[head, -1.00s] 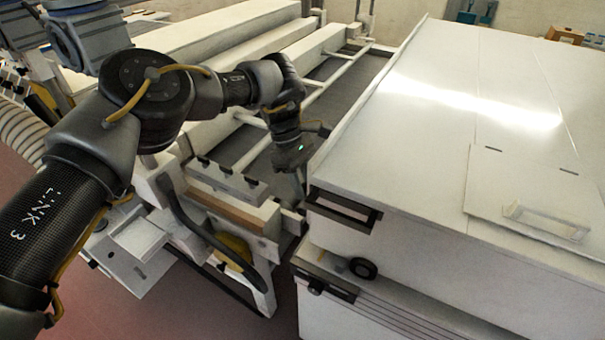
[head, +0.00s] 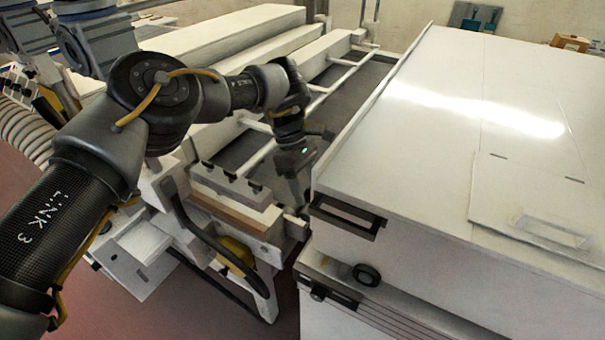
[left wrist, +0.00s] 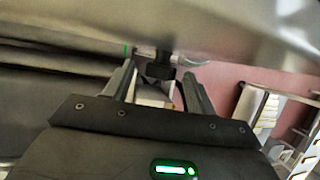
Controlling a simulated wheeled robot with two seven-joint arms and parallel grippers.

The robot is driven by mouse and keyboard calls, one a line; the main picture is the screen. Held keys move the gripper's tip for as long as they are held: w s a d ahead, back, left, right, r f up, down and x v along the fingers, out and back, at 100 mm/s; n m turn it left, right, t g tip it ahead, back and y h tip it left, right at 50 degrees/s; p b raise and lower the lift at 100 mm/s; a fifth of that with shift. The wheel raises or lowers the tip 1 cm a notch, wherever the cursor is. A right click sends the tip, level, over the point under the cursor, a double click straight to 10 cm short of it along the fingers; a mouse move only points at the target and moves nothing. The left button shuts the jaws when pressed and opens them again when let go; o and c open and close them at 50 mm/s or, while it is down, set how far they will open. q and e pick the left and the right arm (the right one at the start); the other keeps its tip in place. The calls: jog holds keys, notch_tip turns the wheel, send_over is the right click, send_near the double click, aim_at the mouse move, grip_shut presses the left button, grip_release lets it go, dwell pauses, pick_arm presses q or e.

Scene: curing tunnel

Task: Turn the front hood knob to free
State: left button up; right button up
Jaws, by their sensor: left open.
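The big white hood (head: 400,180) fills the right of the head view. In the left wrist view a dark knob (left wrist: 160,67) shows between the open fingers of my left gripper (left wrist: 160,82). I cannot tell whether the fingers touch it, or which head-view knob it is. My right gripper is out of view.
A black recessed handle (head: 346,216) is on the hood's front face, close to the gripper. The conveyor frame (head: 235,188) and a curved black handle (head: 200,232) stand left of it. Reddish floor (head: 190,310) shows in front.

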pick_arm(q)
jog(key=b+v, duration=0.2)
jog(key=v, duration=0.8)
